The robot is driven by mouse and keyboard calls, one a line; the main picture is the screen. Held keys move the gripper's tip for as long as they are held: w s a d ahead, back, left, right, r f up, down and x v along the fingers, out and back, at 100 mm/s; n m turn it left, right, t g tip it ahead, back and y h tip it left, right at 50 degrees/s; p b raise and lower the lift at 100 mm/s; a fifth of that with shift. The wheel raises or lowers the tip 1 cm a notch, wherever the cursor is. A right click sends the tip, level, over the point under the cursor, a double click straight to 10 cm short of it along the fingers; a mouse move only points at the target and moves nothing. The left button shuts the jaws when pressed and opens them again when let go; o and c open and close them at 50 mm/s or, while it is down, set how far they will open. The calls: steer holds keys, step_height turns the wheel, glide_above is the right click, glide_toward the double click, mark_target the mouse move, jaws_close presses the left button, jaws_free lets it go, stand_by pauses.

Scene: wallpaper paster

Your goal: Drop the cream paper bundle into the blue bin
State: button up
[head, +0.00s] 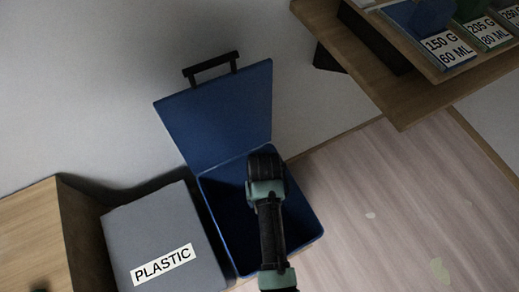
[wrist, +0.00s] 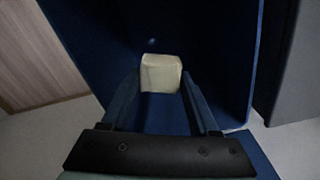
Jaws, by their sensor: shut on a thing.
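The cream paper bundle (wrist: 160,72) shows in the wrist view as a small pale block between the fingertips of my gripper (wrist: 161,80), which is shut on it. The blue bin (head: 299,205) stands open in the head view, its lid (head: 222,115) tipped up against the wall. My arm reaches over the bin's opening and hides part of it. In the wrist view the bin's blue walls (wrist: 218,50) lie behind and around the bundle. The bundle and my fingertips are hidden in the head view.
A grey bin labelled PLASTIC (head: 150,228) stands closed just left of the blue bin. A wooden surface (head: 28,225) is at the far left. A wooden shelf (head: 405,95) with labelled boxes juts out at the upper right. The floor (head: 390,200) on the right is mostly clear.

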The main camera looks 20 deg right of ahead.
steer(key=shift+f+b, duration=0.55)
steer(key=shift+f, duration=0.4)
steer(key=o, duration=1.4)
step_height(320, 180, up, 13)
steer(key=p, duration=0.3)
